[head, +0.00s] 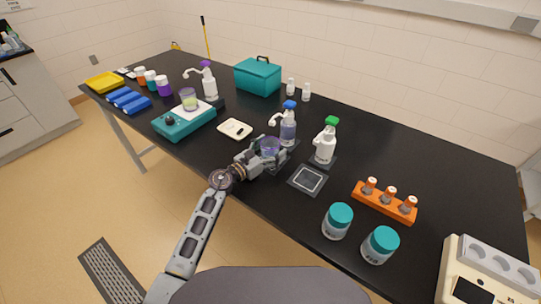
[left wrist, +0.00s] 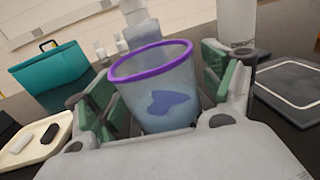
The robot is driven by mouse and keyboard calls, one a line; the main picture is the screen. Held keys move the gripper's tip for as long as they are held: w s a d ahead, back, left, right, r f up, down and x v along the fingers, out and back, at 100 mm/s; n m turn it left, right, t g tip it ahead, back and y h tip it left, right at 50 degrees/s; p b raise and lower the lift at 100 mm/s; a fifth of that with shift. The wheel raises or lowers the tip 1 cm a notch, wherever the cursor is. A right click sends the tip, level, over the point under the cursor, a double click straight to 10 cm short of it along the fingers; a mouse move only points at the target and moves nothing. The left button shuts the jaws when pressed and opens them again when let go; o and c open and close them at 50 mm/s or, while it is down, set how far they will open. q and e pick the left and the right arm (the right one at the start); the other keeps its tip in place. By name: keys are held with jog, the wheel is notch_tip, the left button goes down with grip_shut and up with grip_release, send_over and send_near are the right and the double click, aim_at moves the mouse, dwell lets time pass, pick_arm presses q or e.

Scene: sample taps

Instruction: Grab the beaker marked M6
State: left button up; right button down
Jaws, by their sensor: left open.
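A clear beaker with a purple rim and a blue patch stands on the black bench in the head view (head: 270,148) and fills the middle of the left wrist view (left wrist: 155,85). No M6 marking is readable on it. My left gripper (head: 266,155) is open, with its fingers on either side of this beaker; in the left wrist view the green-padded fingers (left wrist: 165,95) flank it, and I cannot tell whether they touch it. Another beaker (head: 189,99) with yellowish contents stands on the teal hotplate (head: 184,121). My right gripper is not in view.
Close behind the beaker stands a blue-topped spray bottle (head: 288,128); a green-topped one (head: 325,143) is to the right. A dark square pad (head: 308,180), an orange vial rack (head: 384,203) and teal-lidded jars (head: 338,221) lie further right. A cream tray (head: 234,129) is at left.

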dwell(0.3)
pick_arm(q)
jog(key=c, duration=1.3)
jog(key=shift+r, duration=0.25)
